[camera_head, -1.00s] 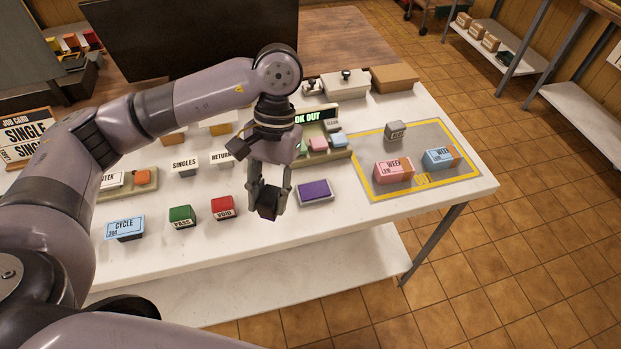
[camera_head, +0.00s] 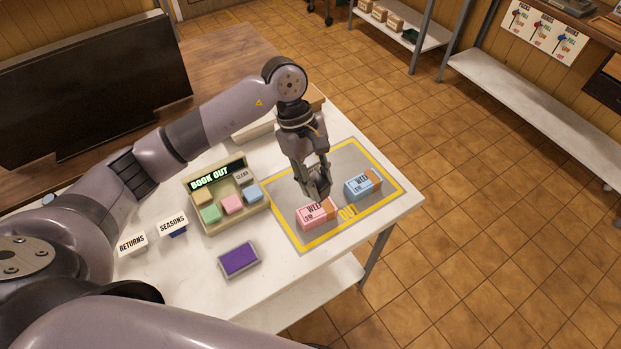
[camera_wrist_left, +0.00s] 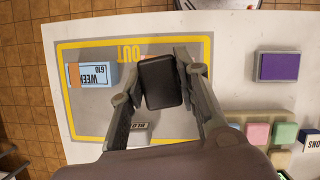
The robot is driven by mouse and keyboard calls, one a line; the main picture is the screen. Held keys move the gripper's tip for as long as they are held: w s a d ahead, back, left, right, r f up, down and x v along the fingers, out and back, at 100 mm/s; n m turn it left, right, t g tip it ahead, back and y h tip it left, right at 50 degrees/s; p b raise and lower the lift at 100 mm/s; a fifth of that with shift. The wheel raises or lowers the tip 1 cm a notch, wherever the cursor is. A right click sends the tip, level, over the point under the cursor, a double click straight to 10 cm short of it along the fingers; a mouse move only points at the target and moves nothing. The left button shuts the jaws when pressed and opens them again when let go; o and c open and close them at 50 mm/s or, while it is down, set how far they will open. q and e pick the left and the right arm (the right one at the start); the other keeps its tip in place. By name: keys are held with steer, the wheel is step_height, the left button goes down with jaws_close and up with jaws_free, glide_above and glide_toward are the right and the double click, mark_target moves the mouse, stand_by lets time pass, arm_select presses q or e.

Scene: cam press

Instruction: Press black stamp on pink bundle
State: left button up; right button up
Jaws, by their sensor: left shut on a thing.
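My left gripper (camera_head: 318,178) is shut on the black stamp (camera_wrist_left: 161,83), holding it over the grey mat (camera_head: 376,209) with the yellow border. In the head view the stamp is right over the back of the pink bundle (camera_head: 315,217), and I cannot tell whether they touch. The pink bundle carries a white-and-pink "WEEK" label and an orange end. My right gripper is not in view.
A blue bundle (camera_head: 360,186) lies right of the pink one on the mat. A purple ink pad (camera_head: 239,259) and a "BOOK OUT" tray (camera_head: 228,222) with coloured blocks are to the left. The table edge is close on the right.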

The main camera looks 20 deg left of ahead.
arm_select(q)
steer(key=shift+w+f, duration=0.1)
steer(key=shift+s+f+b, duration=0.3)
steer(key=shift+f, duration=0.45)
step_height(320, 180, down, 3)
steer(key=shift+w+r+b, duration=0.1)
steer(key=shift+b, duration=0.3)
steer(key=shift+f, duration=0.65)
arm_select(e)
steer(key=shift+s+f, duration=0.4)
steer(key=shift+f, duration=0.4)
arm_select(q)
steer(key=shift+f+b, duration=0.55)
steer(key=shift+b, duration=0.2)
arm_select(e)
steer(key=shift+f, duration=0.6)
arm_select(q)
steer(key=shift+f+b, duration=0.2)
steer(key=shift+b, duration=0.3)
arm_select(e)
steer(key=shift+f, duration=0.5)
arm_select(q)
steer(key=shift+r, duration=0.1)
